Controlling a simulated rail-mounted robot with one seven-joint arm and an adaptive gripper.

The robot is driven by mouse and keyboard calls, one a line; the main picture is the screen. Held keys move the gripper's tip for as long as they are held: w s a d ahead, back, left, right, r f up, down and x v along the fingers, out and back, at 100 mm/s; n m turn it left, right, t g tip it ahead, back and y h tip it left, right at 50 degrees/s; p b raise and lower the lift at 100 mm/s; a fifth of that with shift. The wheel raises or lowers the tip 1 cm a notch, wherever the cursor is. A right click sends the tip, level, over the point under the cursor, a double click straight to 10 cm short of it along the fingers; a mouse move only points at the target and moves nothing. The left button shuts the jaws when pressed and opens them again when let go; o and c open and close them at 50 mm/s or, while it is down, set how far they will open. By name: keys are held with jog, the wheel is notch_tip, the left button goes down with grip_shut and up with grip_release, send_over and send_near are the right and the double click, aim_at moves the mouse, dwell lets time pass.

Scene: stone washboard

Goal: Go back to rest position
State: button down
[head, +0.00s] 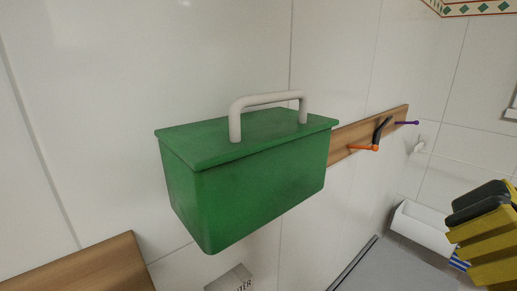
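My gripper is not in view, so I cannot tell whether it is open or shut. The task names no object. The largest thing in the head view is a green box (255,185) with a flat green lid and a pale grey handle (268,99) on top. It appears in front of the white tiled wall at the middle of the picture. What holds the box up is not visible.
A wooden rail (347,143) with orange, black and purple pegs runs along the wall behind the box. A white bin (424,229) and several yellow-and-black blocks (484,236) are at the right. A wooden edge (85,272) shows at lower left.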

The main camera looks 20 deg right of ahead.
jog(key=w+a+r+g+y+p, duration=0.1)
jog(key=w+a+r+g+p, duration=0.1)
jog(key=w+a+r+p, duration=1.05)
jog(key=w+a+r+g+y+p, duration=0.15)
jog(key=a+r+p, duration=0.75)
jog(key=p, duration=1.1)
jog(key=d+f+m+t+h, duration=0.1)
jog(key=d+m+t+h, duration=0.1)
jog(key=d+h, duration=0.7)
jog(key=shift+s+m, duration=0.45)
jog(key=shift+m, duration=0.25)
